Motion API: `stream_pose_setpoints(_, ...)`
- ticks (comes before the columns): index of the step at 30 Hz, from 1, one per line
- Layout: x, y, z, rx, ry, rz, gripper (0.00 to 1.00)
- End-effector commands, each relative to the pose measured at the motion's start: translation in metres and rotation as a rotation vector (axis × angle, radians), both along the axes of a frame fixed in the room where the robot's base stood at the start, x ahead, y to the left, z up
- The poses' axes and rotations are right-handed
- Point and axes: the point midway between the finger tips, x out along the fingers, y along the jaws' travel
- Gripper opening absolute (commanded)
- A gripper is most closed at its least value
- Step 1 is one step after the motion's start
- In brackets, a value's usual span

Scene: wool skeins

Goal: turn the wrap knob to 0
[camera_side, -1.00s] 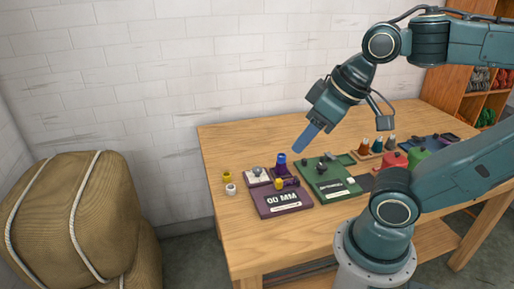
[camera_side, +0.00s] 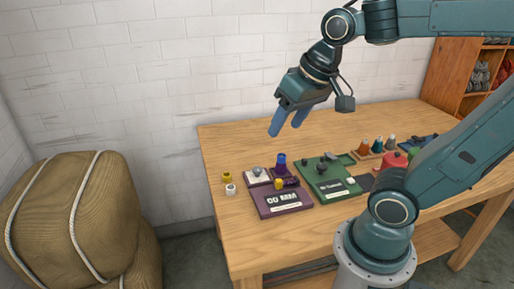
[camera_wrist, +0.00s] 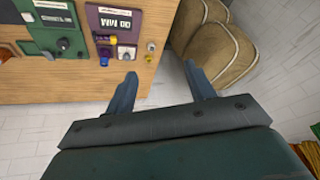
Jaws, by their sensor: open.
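No knob is legibly marked as the wrap knob. A purple panel (camera_side: 281,201) reading "00 MM" lies on the table. A light plate with a grey knob (camera_side: 257,171) sits behind it, beside a blue-topped post (camera_side: 281,162) and a small yellow part (camera_side: 279,184). A green panel (camera_side: 330,184) with dark knobs lies to the right; its lettering is too small to read. In the wrist view the purple panel (camera_wrist: 113,20) and the grey knob (camera_wrist: 126,55) show upside down. My gripper (camera_side: 285,129) is open and empty, above and apart from the panels; its fingers (camera_wrist: 160,70) also show in the wrist view.
A yellow cup (camera_side: 227,176) and a white cup (camera_side: 231,189) stand at the table's left. Coloured cones (camera_side: 377,145) and a red object (camera_side: 395,160) stand at the right. Stuffed sacks (camera_side: 75,220) are on the left. The table's back left is clear.

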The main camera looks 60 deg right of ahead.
Motion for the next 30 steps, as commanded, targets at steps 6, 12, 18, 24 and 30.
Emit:
stream_pose_setpoints(6, 0.039, -0.022, -0.005, 0.076, 0.059, -0.241, 0.54)
stream_pose_setpoints(12, 0.073, -0.045, -0.016, 0.138, 0.105, -0.463, 0.54)
stream_pose_setpoints(18, 0.104, -0.073, -0.034, 0.195, 0.147, -0.688, 0.54)
stream_pose_setpoints(24, 0.132, -0.104, -0.059, 0.245, 0.188, -0.914, 0.54)
stream_pose_setpoints(30, 0.154, -0.137, -0.091, 0.29, 0.225, -1.145, 0.54)
